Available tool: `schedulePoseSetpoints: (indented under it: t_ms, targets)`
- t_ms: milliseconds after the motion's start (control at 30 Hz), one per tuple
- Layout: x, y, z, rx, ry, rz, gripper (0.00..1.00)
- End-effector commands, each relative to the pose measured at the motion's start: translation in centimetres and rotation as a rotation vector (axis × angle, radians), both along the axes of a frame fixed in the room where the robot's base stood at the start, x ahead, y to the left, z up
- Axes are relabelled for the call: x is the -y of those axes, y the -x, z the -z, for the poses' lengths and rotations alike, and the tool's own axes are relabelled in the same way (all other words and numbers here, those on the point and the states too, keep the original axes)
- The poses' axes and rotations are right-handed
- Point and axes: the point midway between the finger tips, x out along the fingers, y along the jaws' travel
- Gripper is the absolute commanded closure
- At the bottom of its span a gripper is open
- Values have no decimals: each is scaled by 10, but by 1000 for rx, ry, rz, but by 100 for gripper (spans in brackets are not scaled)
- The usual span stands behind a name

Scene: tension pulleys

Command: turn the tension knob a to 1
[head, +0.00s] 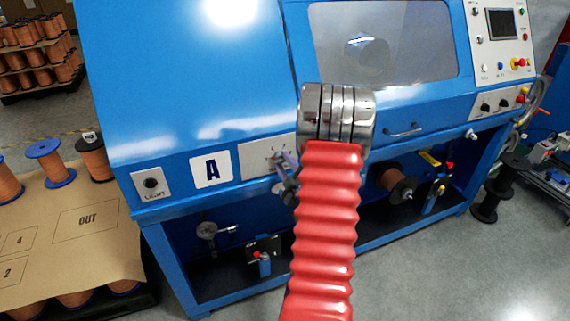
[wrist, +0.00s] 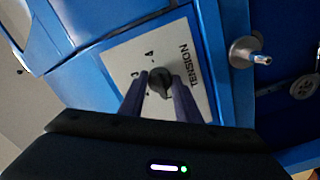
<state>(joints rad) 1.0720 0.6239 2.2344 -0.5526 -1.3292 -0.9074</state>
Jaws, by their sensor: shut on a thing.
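The tension knob a is a dark round knob (wrist: 159,81) on a pale plate (wrist: 125,60) marked TENSION, which appears turned sideways in the wrist view. A 4 shows on the plate beside the knob; the other marks are small or partly covered by a finger. I cannot tell surely which mark the knob points at. My gripper (wrist: 161,86) is shut on the knob, one finger on each side. In the head view my gripper (head: 287,168) is at the plate (head: 250,160) right of the A label (head: 211,169); the knob is hidden there behind my gripper.
The blue machine (head: 215,100) fills the middle, with a LIGHT switch (head: 151,183) left of the A label. Below is an open bay with pulleys and a copper spool (head: 395,182). Left, a brown sheet (head: 85,225) carries spools. Grey floor is free at front right.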

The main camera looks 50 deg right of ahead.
Motion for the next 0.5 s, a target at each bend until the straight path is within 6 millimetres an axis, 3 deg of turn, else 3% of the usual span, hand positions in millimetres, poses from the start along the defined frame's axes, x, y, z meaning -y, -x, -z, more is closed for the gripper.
schedulePoseSetpoints:
  t_ms: [367,400,500]
  targets:
    - [-1,0,1,-7,6,-1,92]
    - [-1,0,1,-7,6,-1,69]
    - [-1,0,1,-7,6,-1,62]
